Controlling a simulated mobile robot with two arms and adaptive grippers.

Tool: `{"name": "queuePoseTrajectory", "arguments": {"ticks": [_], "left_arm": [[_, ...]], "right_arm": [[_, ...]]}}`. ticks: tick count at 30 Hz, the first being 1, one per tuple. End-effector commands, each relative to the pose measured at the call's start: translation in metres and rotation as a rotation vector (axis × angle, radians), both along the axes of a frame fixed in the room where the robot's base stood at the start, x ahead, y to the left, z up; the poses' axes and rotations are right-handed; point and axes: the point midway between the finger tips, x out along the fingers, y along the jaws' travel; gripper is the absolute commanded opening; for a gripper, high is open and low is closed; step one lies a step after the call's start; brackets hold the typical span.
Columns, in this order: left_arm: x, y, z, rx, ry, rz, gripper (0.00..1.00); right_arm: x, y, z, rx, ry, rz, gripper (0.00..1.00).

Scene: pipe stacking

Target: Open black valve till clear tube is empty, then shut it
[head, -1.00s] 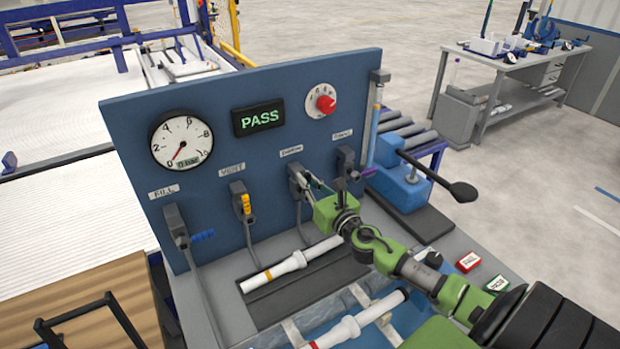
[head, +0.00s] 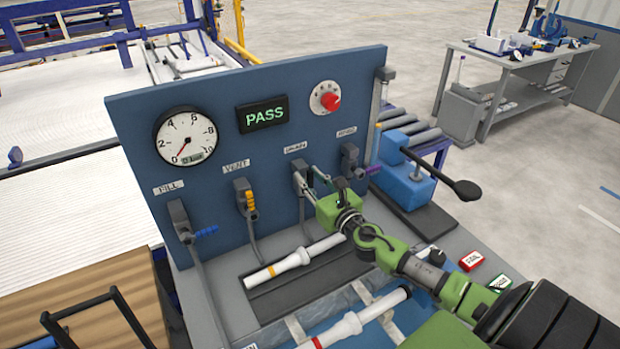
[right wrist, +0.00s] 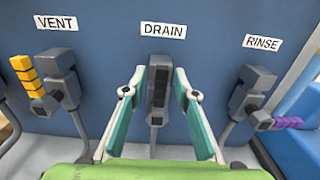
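The drain valve (right wrist: 158,72), with a black segmented handle (right wrist: 158,92), is on the blue panel under the DRAIN label. It also shows in the head view (head: 299,178). My right gripper (right wrist: 160,76) is open, one finger on each side of this valve, with narrow gaps showing; I cannot tell whether either finger touches it. In the head view, my right gripper (head: 312,182) partly covers the valve. The clear tube (head: 377,125) stands upright at the panel's right edge; its liquid level is too small to read. My left gripper is not in view.
The vent valve (right wrist: 58,84) with a yellow handle is left of the drain valve. The rinse valve (right wrist: 250,92) with a purple handle is right. A gauge (head: 185,137) and PASS display (head: 263,115) are above. White pipes (head: 292,262) lie below the panel.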

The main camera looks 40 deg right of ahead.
Motion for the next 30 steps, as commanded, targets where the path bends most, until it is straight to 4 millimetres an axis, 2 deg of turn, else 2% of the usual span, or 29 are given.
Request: {"name": "queuePoseTrajectory", "arguments": {"ticks": [5, 8, 21, 25, 30], "left_arm": [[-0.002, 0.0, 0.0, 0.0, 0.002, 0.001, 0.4], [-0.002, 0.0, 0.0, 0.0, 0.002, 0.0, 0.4], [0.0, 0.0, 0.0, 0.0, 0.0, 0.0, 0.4], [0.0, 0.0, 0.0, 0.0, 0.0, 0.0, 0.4], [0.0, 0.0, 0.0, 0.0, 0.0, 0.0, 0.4]], "right_arm": [[-0.003, 0.001, 0.0, 0.002, 0.0, 0.0, 0.27], [-0.012, 0.001, -0.001, 0.001, 0.002, 0.0, 0.27], [-0.089, 0.01, -0.002, 0.002, 0.003, 0.0, 0.27], [-0.106, 0.012, -0.002, 0.003, 0.003, 0.0, 0.27], [-0.117, 0.013, -0.001, 0.001, 0.001, 0.0, 0.27]]}}
